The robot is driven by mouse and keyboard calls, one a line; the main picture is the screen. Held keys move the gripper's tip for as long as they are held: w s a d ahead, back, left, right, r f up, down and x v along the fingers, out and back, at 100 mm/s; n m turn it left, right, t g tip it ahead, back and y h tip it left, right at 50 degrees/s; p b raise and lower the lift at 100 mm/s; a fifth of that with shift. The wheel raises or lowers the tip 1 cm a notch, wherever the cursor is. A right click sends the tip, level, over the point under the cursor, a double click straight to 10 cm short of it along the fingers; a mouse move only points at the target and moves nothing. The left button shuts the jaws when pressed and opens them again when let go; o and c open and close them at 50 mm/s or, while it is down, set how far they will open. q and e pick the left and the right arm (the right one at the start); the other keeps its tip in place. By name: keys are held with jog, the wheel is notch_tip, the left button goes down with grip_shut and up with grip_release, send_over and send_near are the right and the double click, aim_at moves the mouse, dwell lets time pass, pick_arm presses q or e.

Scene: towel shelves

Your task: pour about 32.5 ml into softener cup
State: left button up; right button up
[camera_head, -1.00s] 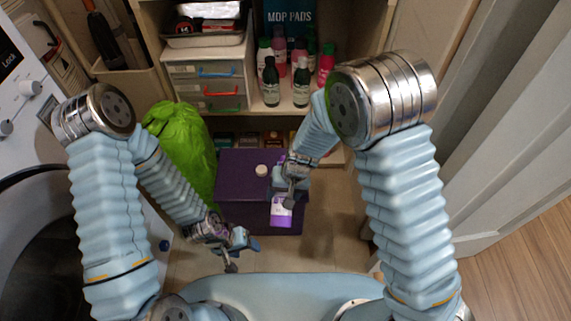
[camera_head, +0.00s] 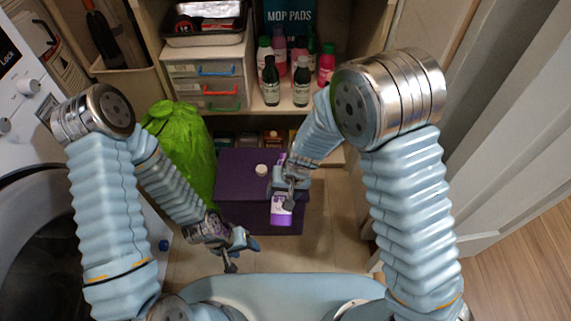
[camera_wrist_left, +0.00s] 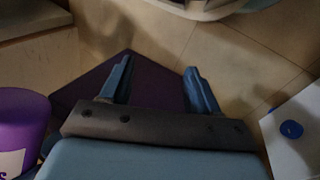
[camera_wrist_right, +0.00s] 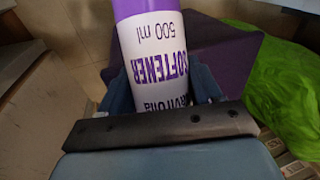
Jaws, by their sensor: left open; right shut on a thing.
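The softener bottle (camera_head: 281,208) is purple with a white label. It shows large in the right wrist view (camera_wrist_right: 160,45), its label reading SOFTENER 500 ml. My right gripper (camera_head: 282,192) is shut around its body and holds it over the purple box; its exact tilt is hard to judge. A small pale round thing (camera_head: 261,170), apparently the softener cup, stands on the box, left of the right gripper. Its contents are too small to see. My left gripper (camera_head: 239,254) is open and empty, in front of the box. Its spread fingers (camera_wrist_left: 157,70) show in the left wrist view.
The purple box (camera_head: 235,187) stands on the floor before the shelves. A green bag (camera_head: 180,145) is at its left. Several bottles (camera_head: 271,85) and a small drawer unit (camera_head: 205,82) stand on the shelf behind. A washing machine (camera_head: 30,150) is at the left; floor right of the box is clear.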

jog(key=t+b, duration=0.1)
jog(key=w+r+t+b, duration=0.1)
jog(key=t, duration=0.1)
jog(key=w+t+b, duration=0.1)
jog(key=t+b, duration=0.1)
jog(key=shift+r+n, duration=0.3)
jog(key=t+b, duration=0.6)
jog(key=b, duration=0.2)
jog(key=shift+s+r+n, duration=0.1)
jog(key=shift+r+n, duration=0.05)
jog(key=shift+n, duration=0.25)
jog(key=shift+r+t+b, duration=0.25)
jog(key=shift+t+b, duration=0.45)
jog(key=shift+b, duration=0.15)
jog(key=shift+r, duration=0.1)
